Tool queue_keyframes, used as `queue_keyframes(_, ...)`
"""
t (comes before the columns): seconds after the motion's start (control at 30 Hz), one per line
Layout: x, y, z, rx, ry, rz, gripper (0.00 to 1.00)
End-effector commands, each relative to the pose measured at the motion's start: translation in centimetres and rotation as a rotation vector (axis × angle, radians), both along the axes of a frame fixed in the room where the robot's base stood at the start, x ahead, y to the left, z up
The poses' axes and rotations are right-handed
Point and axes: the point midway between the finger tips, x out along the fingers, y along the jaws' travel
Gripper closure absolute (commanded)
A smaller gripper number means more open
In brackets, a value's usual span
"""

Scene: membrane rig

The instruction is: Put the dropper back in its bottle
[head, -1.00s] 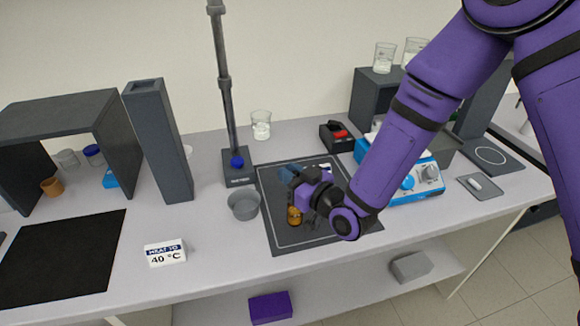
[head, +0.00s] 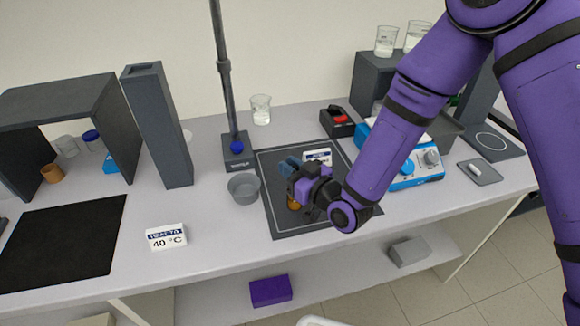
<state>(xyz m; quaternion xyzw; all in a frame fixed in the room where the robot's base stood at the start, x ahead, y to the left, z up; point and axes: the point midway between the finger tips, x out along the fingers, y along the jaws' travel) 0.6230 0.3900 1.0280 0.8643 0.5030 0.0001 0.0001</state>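An amber bottle (head: 293,204) stands on the dark mat (head: 285,222) in the middle of the bench, mostly covered by my gripper. My gripper (head: 287,167) is over the mat, just above and behind the bottle in the picture, with its bluish fingers pointing left. The gap between the fingers is too small and blurred to read. I cannot make out the dropper; it may be hidden by the gripper and wrist.
A small white label (head: 318,156) stands at the back of the mat. A grey bowl (head: 244,188) and a stand with a tall rod (head: 226,90) are left of it. A blue hotplate device (head: 418,178) is to the right. The bench's front left is clear around the 40 °C sign (head: 166,237).

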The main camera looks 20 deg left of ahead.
Motion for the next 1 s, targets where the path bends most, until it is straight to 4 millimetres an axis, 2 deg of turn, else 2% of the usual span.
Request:
queue_keyframes(0.37,0.0,0.0,-0.2,0.000,0.000,0.000,0.87)
queue_keyframes(0.5,0.0,0.0,-0.2,0.000,0.000,0.000,0.56)
queue_keyframes(0.53,0.0,0.0,-0.2,0.000,0.000,0.000,0.53)
queue_keyframes(0.83,-0.1,-0.2,-0.3,-0.001,0.000,0.000,0.53)
queue_keyframes(1.0,-0.9,-1.7,-0.3,-0.002,0.002,0.000,0.53)
